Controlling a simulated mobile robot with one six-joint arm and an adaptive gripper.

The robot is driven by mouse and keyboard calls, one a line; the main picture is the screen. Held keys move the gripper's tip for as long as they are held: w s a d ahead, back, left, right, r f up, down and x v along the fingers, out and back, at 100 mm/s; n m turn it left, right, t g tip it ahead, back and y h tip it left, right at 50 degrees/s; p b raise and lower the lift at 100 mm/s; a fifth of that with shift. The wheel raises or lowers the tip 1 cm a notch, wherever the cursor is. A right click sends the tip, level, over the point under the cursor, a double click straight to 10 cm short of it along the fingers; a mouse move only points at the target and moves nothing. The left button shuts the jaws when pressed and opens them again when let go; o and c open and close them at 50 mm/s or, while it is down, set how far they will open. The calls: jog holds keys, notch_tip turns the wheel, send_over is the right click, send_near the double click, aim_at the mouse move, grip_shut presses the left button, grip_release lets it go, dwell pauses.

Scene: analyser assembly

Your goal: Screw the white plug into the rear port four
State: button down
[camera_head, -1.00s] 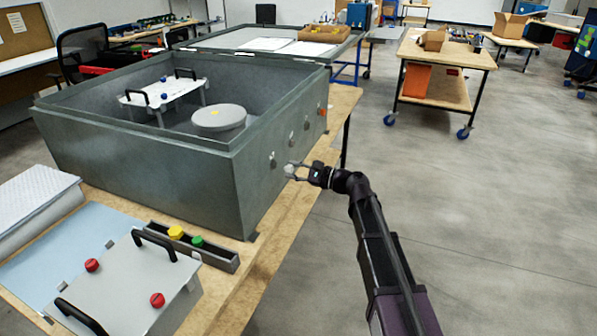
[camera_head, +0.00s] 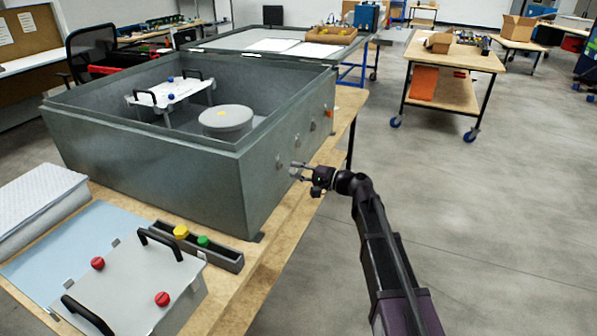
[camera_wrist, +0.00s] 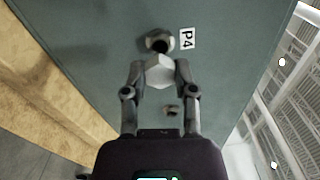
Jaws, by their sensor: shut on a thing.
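My gripper (camera_wrist: 157,80) is shut on the white plug (camera_wrist: 160,70), which sits between its two fingertips in the wrist view. The plug is just in front of the round metal port four (camera_wrist: 160,41), labelled P4 (camera_wrist: 187,38), and overlaps its near edge. I cannot tell whether plug and port touch. In the head view, my gripper (camera_head: 308,173) and the pale plug (camera_head: 295,170) are close to the side wall of the grey-green housing (camera_head: 262,180). Port four is hard to pick out there.
Another port (camera_wrist: 172,110) shows between the fingers. The housing stands on a wooden table (camera_head: 290,210). A grey lid (camera_head: 140,275) with red knobs and a narrow holder (camera_head: 222,260) with yellow and green plugs are at the front left. Open floor lies right of the table.

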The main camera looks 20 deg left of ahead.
jog(key=n, duration=0.6)
jog(key=shift+a+n, duration=0.2)
jog(key=shift+n, duration=0.2)
jog(key=shift+a+n, duration=0.15)
jog(key=shift+n, duration=1.4)
jog(key=shift+a+n, duration=0.1)
jog(key=shift+n, duration=1.45)
jog(key=shift+w+a+f, duration=0.1)
jog(key=shift+a, duration=0.7)
jog(key=c, duration=1.1)
grip_release()
grip_shut()
